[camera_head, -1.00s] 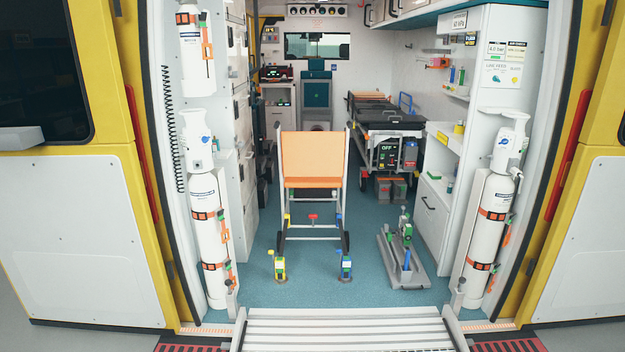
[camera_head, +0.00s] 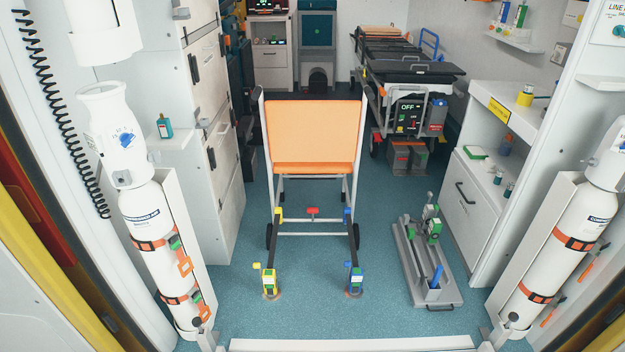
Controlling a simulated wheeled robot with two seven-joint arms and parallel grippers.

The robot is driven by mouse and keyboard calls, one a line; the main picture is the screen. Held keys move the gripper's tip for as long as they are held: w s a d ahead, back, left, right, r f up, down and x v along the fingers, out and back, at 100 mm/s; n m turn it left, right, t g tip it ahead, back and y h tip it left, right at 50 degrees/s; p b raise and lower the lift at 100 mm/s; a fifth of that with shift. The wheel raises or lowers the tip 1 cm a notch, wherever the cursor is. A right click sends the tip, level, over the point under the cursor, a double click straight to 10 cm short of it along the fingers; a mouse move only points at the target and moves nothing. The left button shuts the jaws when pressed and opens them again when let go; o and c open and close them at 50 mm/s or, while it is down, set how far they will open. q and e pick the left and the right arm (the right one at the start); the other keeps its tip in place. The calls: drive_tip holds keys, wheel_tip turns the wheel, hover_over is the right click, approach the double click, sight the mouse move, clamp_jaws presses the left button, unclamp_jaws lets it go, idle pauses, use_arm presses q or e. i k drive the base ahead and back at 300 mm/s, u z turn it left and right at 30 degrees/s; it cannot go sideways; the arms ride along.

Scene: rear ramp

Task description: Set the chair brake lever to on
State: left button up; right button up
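An orange chair (camera_head: 313,130) with a white frame stands in the middle of the blue floor. A small red lever (camera_head: 313,211) sits at the middle of its low crossbar; it looks like the brake lever, but I cannot read whether it is on or off. A yellow part (camera_head: 279,215) and a blue part (camera_head: 347,214) sit on the left and right frame legs. Yellow-green (camera_head: 269,282) and blue-green (camera_head: 354,281) fittings stand on the floor in front. Neither of my grippers is in view.
White gas cylinders stand at the left (camera_head: 160,245) and right (camera_head: 560,255) of the doorway. A grey plate with fittings (camera_head: 415,262) lies right of the chair. A stretcher (camera_head: 405,60) is behind.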

sight(311, 210)
drive_tip(key=i, duration=2.5)
drive_tip(key=z, duration=0.85)
